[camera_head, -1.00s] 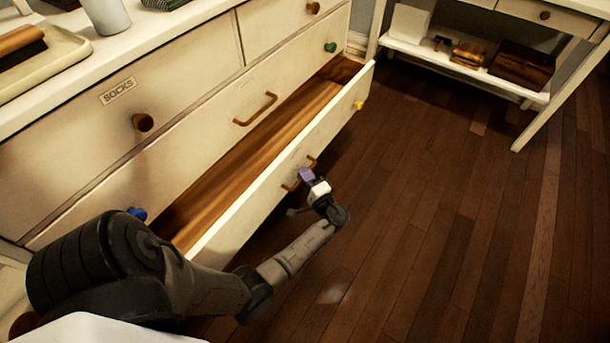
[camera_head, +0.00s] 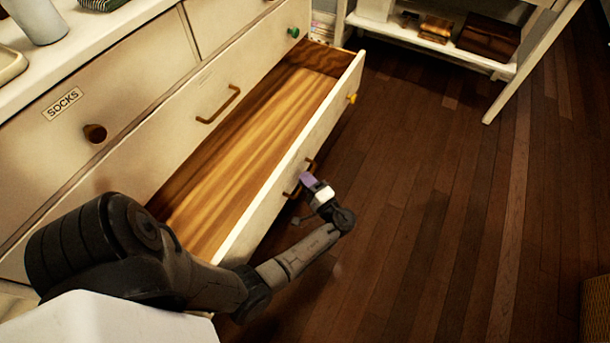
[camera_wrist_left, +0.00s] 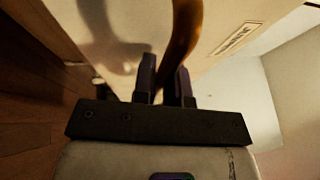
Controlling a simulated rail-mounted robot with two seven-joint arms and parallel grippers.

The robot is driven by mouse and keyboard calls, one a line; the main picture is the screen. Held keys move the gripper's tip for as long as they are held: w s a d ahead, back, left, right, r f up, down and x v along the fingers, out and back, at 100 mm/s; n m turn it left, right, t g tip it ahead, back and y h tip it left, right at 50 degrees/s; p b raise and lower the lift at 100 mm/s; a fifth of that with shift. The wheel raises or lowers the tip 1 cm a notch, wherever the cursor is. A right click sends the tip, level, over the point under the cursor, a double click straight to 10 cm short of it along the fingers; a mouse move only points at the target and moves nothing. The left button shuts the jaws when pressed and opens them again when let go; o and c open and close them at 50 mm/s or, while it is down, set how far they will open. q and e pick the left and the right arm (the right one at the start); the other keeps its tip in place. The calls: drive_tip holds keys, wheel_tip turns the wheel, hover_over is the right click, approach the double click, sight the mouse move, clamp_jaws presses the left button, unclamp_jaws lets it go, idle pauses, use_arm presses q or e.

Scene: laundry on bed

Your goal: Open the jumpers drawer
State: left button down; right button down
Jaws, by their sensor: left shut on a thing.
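The open drawer (camera_head: 283,163) is the low one of the white dresser, pulled well out, with a bare wooden inside. Its front carries a curved brass-coloured handle (camera_head: 311,163) and a yellow knob (camera_head: 351,98). My left gripper (camera_head: 304,183) is at the handle, outside the drawer front. In the left wrist view the handle (camera_wrist_left: 186,30) runs down between the two dark fingers (camera_wrist_left: 163,88), which are shut on it. A label (camera_wrist_left: 237,38) shows on the drawer front there, its text hard to read. My right gripper is not in view.
The closed drawer above has a brass handle (camera_head: 219,104) and a green knob (camera_head: 293,32). A drawer labelled SOCKS (camera_head: 62,103) is shut. A white shelf unit (camera_head: 433,46) stands at the back right. The wooden floor (camera_head: 430,180) is clear in front.

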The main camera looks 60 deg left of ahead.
use_arm(q)
drive_tip(key=c, duration=1.5)
unclamp_jaws()
drive_tip(key=shift+s+a, duration=0.1)
drive_tip(key=shift+s, duration=0.05)
drive_tip(key=o, duration=0.3)
drive_tip(key=shift+s+a, duration=0.1)
drive_tip(key=shift+s, duration=0.05)
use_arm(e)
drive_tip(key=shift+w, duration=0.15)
